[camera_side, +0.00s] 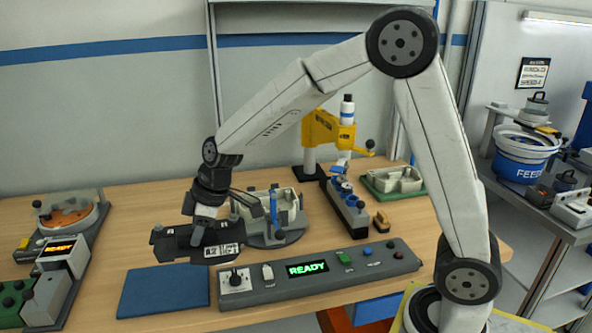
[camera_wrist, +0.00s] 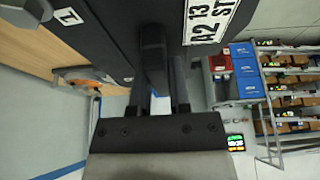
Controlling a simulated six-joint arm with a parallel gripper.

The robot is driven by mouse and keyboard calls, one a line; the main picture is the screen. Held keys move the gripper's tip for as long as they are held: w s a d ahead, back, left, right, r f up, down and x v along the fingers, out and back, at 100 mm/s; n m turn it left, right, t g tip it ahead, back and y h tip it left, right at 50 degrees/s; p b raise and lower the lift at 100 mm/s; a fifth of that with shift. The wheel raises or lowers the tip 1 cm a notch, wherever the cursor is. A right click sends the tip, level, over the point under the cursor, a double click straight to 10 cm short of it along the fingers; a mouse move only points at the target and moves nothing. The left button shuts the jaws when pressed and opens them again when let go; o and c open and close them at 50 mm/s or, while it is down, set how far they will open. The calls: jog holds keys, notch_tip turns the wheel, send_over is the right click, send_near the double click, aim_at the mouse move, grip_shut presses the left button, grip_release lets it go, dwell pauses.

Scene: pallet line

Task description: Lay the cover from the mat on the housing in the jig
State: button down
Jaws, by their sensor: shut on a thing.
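The cover, a dark plate with a white printed label, is in my gripper (camera_side: 201,226) in the side view (camera_side: 178,246). It is held roughly level beyond the mat's back edge, and how high is hard to tell. In the wrist view the cover (camera_wrist: 110,30) fills the top, with the gripper fingers (camera_wrist: 158,75) closed on it. The blue mat (camera_side: 163,291) lies bare on the table. The jig (camera_side: 268,240) stands just right of the cover, with a blue upright part on it. The pale housing (camera_side: 288,204) sits in the jig, partly hidden behind this part and my gripper.
A control panel (camera_side: 375,265) with a green READY display lies in front of the jig. A grey block with knobs (camera_side: 347,210) and a yellow press (camera_side: 325,128) stand behind right. A green tray (camera_side: 395,192) holds a pale part. Machines line the left edge.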

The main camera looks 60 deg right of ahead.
aim_at(192, 229)
notch_tip(192, 229, up, 3)
jog(key=shift+f, duration=0.2)
jog(key=shift+w+d+r, duration=0.15)
jog(key=shift+d+r, duration=0.05)
jog(key=shift+r, duration=0.05)
jog(key=w+d, duration=0.3)
jog(key=d, duration=0.9)
jog(key=w+d, duration=0.3)
jog(key=d, duration=0.9)
jog(key=w+d, duration=0.3)
jog(key=d, duration=0.8)
jog(key=shift+s+d+f, duration=0.1)
jog(key=shift+f, duration=3.7)
jog(key=shift+s+f, duration=0.1)
jog(key=shift+f, duration=3.7)
jog(key=c, duration=0.6)
grip_release()
jog(key=shift+f, duration=0.1)
